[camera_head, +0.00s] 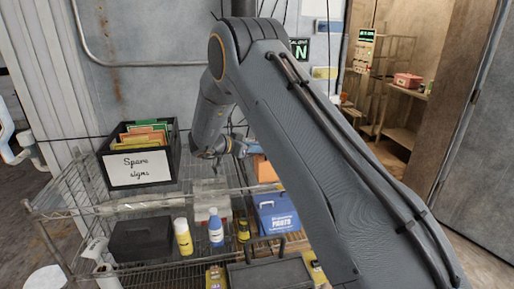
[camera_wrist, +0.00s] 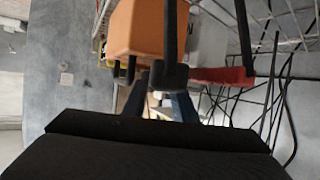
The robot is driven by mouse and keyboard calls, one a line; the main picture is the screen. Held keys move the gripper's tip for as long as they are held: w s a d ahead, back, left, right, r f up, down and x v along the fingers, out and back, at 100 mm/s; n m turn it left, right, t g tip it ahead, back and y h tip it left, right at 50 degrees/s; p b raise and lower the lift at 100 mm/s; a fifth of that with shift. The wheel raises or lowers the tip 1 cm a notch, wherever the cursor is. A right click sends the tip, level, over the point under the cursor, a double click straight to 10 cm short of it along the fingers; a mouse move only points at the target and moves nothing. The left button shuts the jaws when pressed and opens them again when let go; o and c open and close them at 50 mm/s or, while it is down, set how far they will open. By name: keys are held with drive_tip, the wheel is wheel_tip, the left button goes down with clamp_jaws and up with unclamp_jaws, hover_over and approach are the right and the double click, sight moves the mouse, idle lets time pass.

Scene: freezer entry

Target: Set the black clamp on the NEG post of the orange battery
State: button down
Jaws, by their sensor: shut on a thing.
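The orange battery (camera_wrist: 150,28) fills the upper left-middle of the wrist view. In the head view only part of the orange battery (camera_head: 264,169) shows, beside my arm. My gripper (camera_wrist: 160,92) is shut on the black clamp (camera_wrist: 171,76), which shows as a dark upright shape in front of the battery's right side. I cannot tell whether the clamp touches a post; the NEG marking is not readable. A red clamp (camera_wrist: 226,75) lies to the right. In the head view my gripper (camera_head: 238,147) is small and partly hidden by my arm.
A wire rack (camera_head: 95,208) holds a black "Spare signs" box (camera_head: 139,169), a yellow bottle (camera_head: 183,238), a blue bottle (camera_head: 216,230) and a blue box (camera_head: 276,212). Dark cables hang at the right of the wrist view. An open doorway is at right.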

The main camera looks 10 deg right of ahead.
drive_tip(key=shift+f, duration=0.5)
drive_tip(key=c, duration=1.4)
unclamp_jaws()
drive_tip(key=shift+o, duration=0.2)
drive_tip(key=b+v, duration=0.3)
drive_tip(key=v, duration=0.5)
